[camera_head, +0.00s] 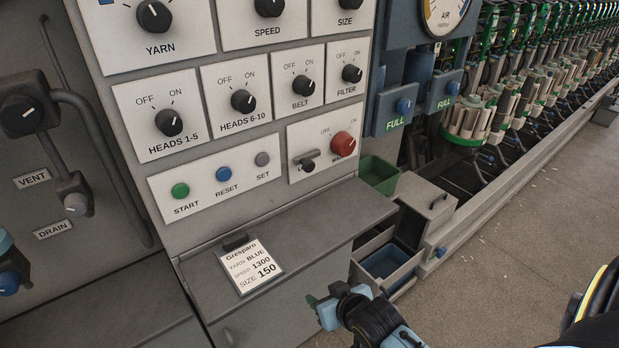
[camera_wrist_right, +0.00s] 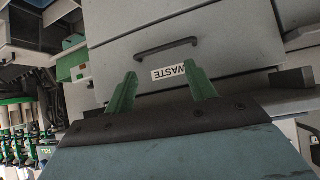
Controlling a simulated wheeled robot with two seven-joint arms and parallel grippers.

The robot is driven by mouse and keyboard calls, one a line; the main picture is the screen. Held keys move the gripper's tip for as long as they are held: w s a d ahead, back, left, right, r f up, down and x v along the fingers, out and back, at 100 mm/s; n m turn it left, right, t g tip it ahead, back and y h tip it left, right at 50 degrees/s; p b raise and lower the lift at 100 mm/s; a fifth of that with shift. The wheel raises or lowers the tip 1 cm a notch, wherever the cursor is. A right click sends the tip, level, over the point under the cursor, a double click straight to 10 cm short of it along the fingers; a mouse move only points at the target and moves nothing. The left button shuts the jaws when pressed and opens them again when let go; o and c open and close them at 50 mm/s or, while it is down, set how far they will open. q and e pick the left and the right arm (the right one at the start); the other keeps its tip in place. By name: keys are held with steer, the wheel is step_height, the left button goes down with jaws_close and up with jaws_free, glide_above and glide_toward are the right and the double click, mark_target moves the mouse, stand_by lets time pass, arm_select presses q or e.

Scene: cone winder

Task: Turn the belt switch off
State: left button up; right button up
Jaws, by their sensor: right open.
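The belt switch (camera_head: 303,86) is a round black knob on a white plate labelled BELT, with OFF at its upper left and ON above it. Its white mark seems to point up and right, toward the ON side, though it is small. My right gripper (camera_head: 325,297) is low in front of the cabinet, well below the switch and touching nothing. In the right wrist view its two green fingers (camera_wrist_right: 161,88) stand apart and empty, facing a grey drawer labelled WASTE (camera_wrist_right: 172,72). The switch does not show there. My left gripper is not in view.
The filter switch (camera_head: 352,74) and heads 6-10 switch (camera_head: 243,101) flank the belt switch closely. A red main knob (camera_head: 343,145) is below. A grey ledge (camera_head: 325,222) with a card (camera_head: 249,266) juts out under the panel. Open floor (camera_head: 510,240) lies right.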

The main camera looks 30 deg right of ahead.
step_height(320, 180, up, 14)
steer(key=w+t+p, duration=0.1)
steer(key=t+p, duration=0.1)
steer(key=m+t+h, duration=0.1)
steer(key=m+t, duration=0.3)
steer(key=t, duration=0.6)
glide_toward(308, 90)
steer(key=p+x, duration=0.1)
steer(key=x, duration=0.8)
steer(key=shift+w+p, duration=0.1)
steer(key=shift+p, duration=0.3)
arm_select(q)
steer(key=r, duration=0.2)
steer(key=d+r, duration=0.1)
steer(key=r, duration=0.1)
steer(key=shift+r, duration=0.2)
arm_select(e)
steer(key=c, duration=1)
